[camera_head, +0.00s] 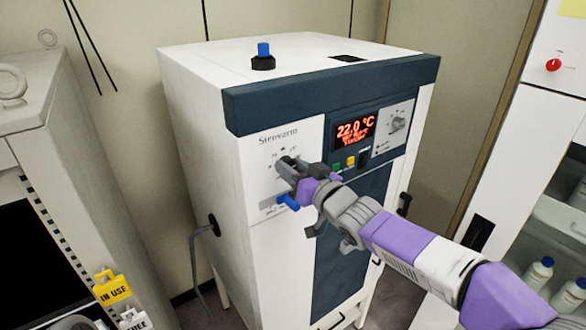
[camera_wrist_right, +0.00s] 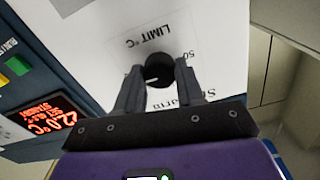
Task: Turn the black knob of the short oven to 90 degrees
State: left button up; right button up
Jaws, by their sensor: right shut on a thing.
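The short oven (camera_head: 190,110) is a white cabinet with a dark blue front panel. Its black knob (camera_wrist_right: 160,66) sits on the white panel marked "LIMIT °C" and "50" in the wrist view, with a small white mark on its face. My right gripper (camera_wrist_right: 159,73) is shut on the knob, one finger on each side. In the head view my right gripper (camera_head: 291,171) covers most of the knob and part of its scale. The display (camera_head: 355,130) reads 22.0 °C, with smaller red lines under it. My left gripper is not in view.
A blue lever (camera_head: 288,202) sits just below the knob. Green and yellow buttons and another dial (camera_head: 397,123) are to its right. A blue-and-black fitting (camera_head: 263,58) stands on the oven top. A grey cabinet with a yellow "IN USE" tag (camera_head: 112,289) is at left.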

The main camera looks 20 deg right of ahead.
jog(key=shift+n, duration=0.4)
jog(key=n+b, duration=0.1)
jog(key=n, duration=0.2)
jog(key=shift+b, duration=0.4)
jog(key=n+b, duration=0.1)
jog(key=n, duration=0.3)
jog(key=n+b, duration=0.1)
jog(key=n, duration=0.4)
jog(key=shift+f+b, duration=0.1)
jog(key=shift+b, duration=0.3)
jog(key=n+b, duration=0.1)
jog(key=n, duration=0.3)
jog(key=shift+n, duration=0.4)
jog(key=o, duration=1)
jog(key=shift+o, duration=0.2)
jog(key=shift+s, duration=0.1)
